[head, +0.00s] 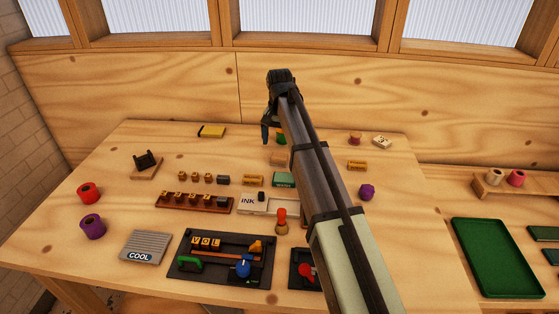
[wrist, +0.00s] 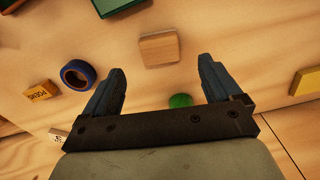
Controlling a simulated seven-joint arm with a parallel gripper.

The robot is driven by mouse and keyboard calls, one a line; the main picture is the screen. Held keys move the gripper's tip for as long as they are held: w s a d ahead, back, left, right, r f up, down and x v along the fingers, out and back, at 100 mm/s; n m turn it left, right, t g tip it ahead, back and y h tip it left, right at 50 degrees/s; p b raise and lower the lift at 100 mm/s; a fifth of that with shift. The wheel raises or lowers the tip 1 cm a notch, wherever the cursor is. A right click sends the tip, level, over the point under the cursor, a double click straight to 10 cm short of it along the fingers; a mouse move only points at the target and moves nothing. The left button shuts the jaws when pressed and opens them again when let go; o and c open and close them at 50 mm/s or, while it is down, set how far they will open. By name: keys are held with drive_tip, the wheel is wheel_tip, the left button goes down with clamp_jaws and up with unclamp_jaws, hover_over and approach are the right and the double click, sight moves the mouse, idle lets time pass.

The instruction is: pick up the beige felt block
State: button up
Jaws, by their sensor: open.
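The beige block (wrist: 159,50) lies flat on the wooden table, with a pale top and a more orange side. In the wrist view it is just beyond the gap between my fingertips, roughly centred between them. In the head view the block (head: 278,159) shows beside my arm, partly covered by it. My gripper (wrist: 161,76) is open and empty, above the table and apart from the block. In the head view my gripper (head: 270,134) is mostly hidden by my own arm, with one finger showing.
A round green piece (wrist: 180,100) lies between my fingers in the wrist view. A dark blue roll (wrist: 78,74) and a yellow lettered block (wrist: 38,95) lie to the left. A dark green box (wrist: 118,5) is at the top edge. Bare table surrounds the block.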

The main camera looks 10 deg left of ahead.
sight(279, 156)
drive_tip(key=shift+f, duration=3.65)
drive_tip(key=shift+c, duration=0.2)
drive_tip(key=c, duration=1.1)
